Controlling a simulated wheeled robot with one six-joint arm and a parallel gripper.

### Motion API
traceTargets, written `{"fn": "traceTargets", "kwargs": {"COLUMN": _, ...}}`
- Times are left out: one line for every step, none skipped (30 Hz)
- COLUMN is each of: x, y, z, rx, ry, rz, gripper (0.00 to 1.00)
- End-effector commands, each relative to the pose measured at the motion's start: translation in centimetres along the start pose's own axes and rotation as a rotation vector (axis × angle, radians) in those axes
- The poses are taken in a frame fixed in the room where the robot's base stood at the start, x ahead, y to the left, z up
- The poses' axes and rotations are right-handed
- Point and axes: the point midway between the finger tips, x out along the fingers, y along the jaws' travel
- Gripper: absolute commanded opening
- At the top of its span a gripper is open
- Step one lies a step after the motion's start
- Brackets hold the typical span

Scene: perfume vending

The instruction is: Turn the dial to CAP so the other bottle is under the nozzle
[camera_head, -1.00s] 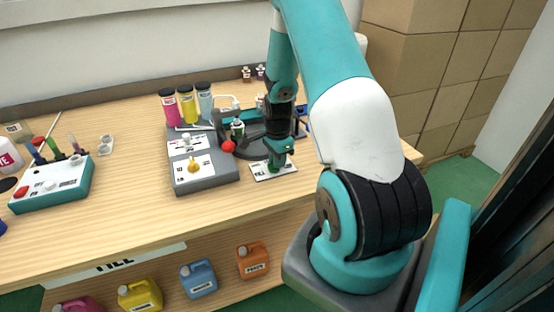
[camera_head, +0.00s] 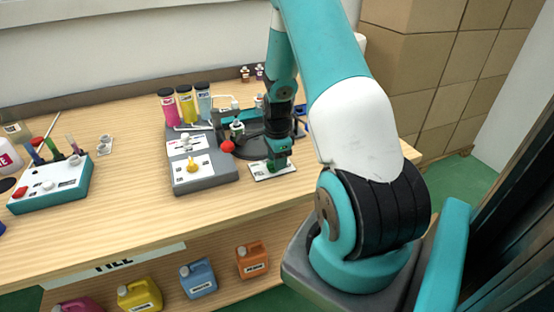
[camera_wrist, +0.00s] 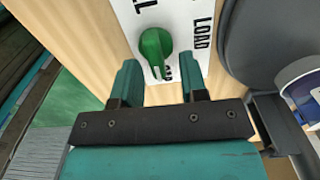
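The green dial (camera_wrist: 156,45) sits on a white plate (camera_wrist: 185,22) with the words LOAD and, partly hidden, others around it. Its narrow pointer end points down in the wrist view, towards a label mostly covered beside my right finger. My gripper (camera_wrist: 160,70) is open, its two teal fingers on either side of the dial's pointer end, with visible gaps. In the head view my gripper (camera_head: 279,162) is low over the plate (camera_head: 260,174). A small bottle with green (camera_head: 237,128) stands at the dark turntable station (camera_head: 250,147).
A grey control box (camera_head: 205,182) with a yellow knob (camera_head: 193,165) and a red ball (camera_head: 227,146) stand left of my gripper. Pink, yellow and blue cylinders stand behind it. The wrist view shows a dark round disc (camera_wrist: 270,40) at right. The table's front is clear.

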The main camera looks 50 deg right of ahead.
Motion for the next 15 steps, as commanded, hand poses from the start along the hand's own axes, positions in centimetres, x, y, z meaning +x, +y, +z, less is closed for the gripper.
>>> {"fn": "traceTargets", "kwargs": {"x": 0.0, "y": 0.1, "z": 0.0, "rx": -0.001, "ry": 0.0, "rz": 0.002, "gripper": 0.39}}
{"fn": "traceTargets", "kwargs": {"x": 0.1, "y": 0.1, "z": 0.0, "rx": -0.001, "ry": 0.0, "rz": 0.002, "gripper": 0.39}}
{"fn": "traceTargets", "kwargs": {"x": 0.1, "y": 0.1, "z": 0.0, "rx": -0.001, "ry": -0.001, "rz": 0.002, "gripper": 0.39}}
{"fn": "traceTargets", "kwargs": {"x": 0.1, "y": 0.1, "z": 0.0, "rx": -0.001, "ry": -0.001, "rz": 0.003, "gripper": 0.39}}
{"fn": "traceTargets", "kwargs": {"x": 0.1, "y": 0.1, "z": 0.0, "rx": -0.002, "ry": -0.001, "rz": 0.003, "gripper": 0.39}}
{"fn": "traceTargets", "kwargs": {"x": 0.1, "y": 0.1, "z": 0.0, "rx": -0.002, "ry": -0.001, "rz": 0.003, "gripper": 0.39}}
{"fn": "traceTargets", "kwargs": {"x": 0.1, "y": 0.1, "z": 0.0, "rx": -0.002, "ry": -0.001, "rz": 0.003, "gripper": 0.39}}
{"fn": "traceTargets", "kwargs": {"x": 0.0, "y": 0.1, "z": 0.0, "rx": -0.002, "ry": -0.001, "rz": 0.003, "gripper": 0.39}}
{"fn": "traceTargets", "kwargs": {"x": -0.2, "y": 0.1, "z": 0.0, "rx": -0.002, "ry": -0.001, "rz": 0.003, "gripper": 0.39}}
{"fn": "traceTargets", "kwargs": {"x": -0.4, "y": 0.1, "z": 0.0, "rx": -0.002, "ry": -0.001, "rz": 0.002, "gripper": 0.39}}
{"fn": "traceTargets", "kwargs": {"x": -0.7, "y": 0.0, "z": 0.0, "rx": -0.002, "ry": -0.001, "rz": 0.0, "gripper": 0.39}}
{"fn": "traceTargets", "kwargs": {"x": -1.2, "y": 0.0, "z": 0.0, "rx": -0.002, "ry": -0.001, "rz": -0.001, "gripper": 0.39}}
{"fn": "traceTargets", "kwargs": {"x": -1.6, "y": 0.0, "z": 0.0, "rx": -0.002, "ry": 0.0, "rz": -0.001, "gripper": 0.39}}
{"fn": "traceTargets", "kwargs": {"x": -2.2, "y": 0.0, "z": 0.0, "rx": -0.002, "ry": 0.0, "rz": -0.002, "gripper": 0.39}}
{"fn": "traceTargets", "kwargs": {"x": -3.0, "y": 0.0, "z": 0.0, "rx": -0.002, "ry": 0.0, "rz": -0.003, "gripper": 0.39}}
